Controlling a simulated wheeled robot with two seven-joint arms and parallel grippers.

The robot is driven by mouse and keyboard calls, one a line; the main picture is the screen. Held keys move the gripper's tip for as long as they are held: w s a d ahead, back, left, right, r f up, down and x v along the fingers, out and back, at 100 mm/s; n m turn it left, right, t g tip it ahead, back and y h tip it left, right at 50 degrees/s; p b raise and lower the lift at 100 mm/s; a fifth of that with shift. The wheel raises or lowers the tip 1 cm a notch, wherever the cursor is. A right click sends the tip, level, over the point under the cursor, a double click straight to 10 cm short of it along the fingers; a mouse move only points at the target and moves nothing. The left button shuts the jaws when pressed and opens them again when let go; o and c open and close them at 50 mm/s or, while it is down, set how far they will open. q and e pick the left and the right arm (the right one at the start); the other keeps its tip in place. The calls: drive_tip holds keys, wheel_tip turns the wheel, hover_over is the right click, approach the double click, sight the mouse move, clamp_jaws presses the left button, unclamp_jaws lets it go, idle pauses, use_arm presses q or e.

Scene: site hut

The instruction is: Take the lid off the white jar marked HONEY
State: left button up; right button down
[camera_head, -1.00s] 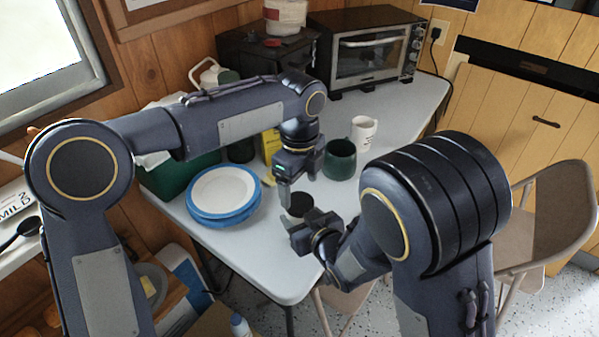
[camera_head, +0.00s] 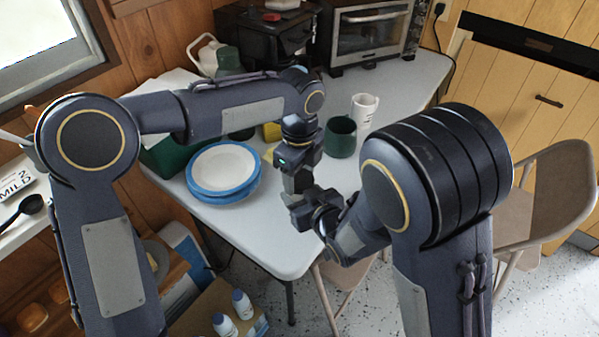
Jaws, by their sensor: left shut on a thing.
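My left gripper (camera_head: 296,183) points down over the near part of the white table (camera_head: 255,245). It is shut on something that is hidden by the fingers and by my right gripper. My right gripper (camera_head: 300,208) is just below and in front of it, close to the same spot; its fingers are too hidden to tell their opening. The dark round lid that showed between the grippers earlier is now covered. No jar with readable HONEY lettering shows.
Blue-rimmed plates (camera_head: 223,168) are stacked left of my grippers. A dark green mug (camera_head: 340,138) and a white mug (camera_head: 363,112) stand just behind on the right. A toaster oven (camera_head: 372,38) is at the back. The table's near corner is clear.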

use_arm(q)
drive_tip(key=n, duration=0.3)
drive_tip(key=o, duration=1.1)
